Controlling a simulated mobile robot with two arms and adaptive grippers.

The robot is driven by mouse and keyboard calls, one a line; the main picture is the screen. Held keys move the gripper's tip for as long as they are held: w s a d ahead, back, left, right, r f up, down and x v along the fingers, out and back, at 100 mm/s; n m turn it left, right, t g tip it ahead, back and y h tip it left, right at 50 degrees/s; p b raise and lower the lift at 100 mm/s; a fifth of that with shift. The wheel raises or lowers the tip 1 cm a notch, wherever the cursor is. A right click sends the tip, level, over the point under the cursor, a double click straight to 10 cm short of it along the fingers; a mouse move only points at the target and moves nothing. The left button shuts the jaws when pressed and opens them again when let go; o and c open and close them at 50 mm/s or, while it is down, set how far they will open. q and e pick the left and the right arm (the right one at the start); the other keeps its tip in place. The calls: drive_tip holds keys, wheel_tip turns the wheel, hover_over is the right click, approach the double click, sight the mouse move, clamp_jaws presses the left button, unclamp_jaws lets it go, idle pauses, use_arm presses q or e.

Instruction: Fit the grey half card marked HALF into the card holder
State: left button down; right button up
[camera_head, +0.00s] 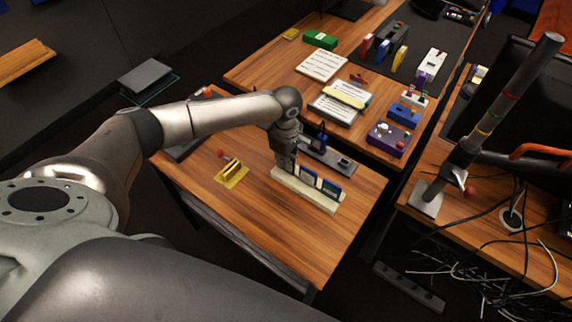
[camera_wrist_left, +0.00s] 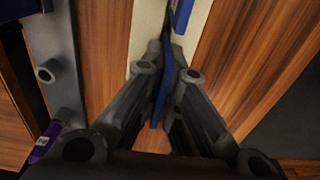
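The cream card holder (camera_head: 293,189) lies on the near wooden table, with blue-and-white cards (camera_head: 320,184) standing in its right part. My left gripper (camera_head: 286,168) points down at the holder's left end. In the left wrist view, my left gripper (camera_wrist_left: 168,60) has its fingers closed on both sides of a thin blue card (camera_wrist_left: 163,88). The cream holder strip (camera_wrist_left: 146,28) shows just beyond the fingertips, with another blue card (camera_wrist_left: 182,14) ahead. I cannot tell whether the held card touches the holder. No grey face or HALF marking can be read. My right gripper is not in view.
A yellow stand (camera_head: 231,175) is left of the holder. A grey bar-shaped fixture (camera_head: 328,155) lies close behind it. A purple box (camera_head: 387,139) and papers (camera_head: 341,101) are on the table behind. The near table's front part is clear.

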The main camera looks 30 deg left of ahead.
use_arm(q)
drive_tip(key=shift+w+r+b, duration=0.1)
drive_tip(key=shift+r+b, duration=0.25)
drive_tip(key=shift+r, duration=0.15)
wheel_tip(320, 180, up, 2)
drive_tip(key=shift+a+r+b, duration=0.1)
drive_tip(key=shift+b, duration=0.45)
drive_tip(key=s+a+r+b, duration=0.45)
drive_tip(key=s+r, duration=0.55)
drive_tip(key=s, duration=0.3)
drive_tip(key=s+d+r+m, duration=0.1)
drive_tip(key=d+m, duration=1)
drive_tip(key=m, duration=0.5)
drive_tip(key=shift+s+r+p, duration=0.2)
drive_tip(key=shift+r+p, duration=0.05)
drive_tip(key=shift+p, duration=0.2)
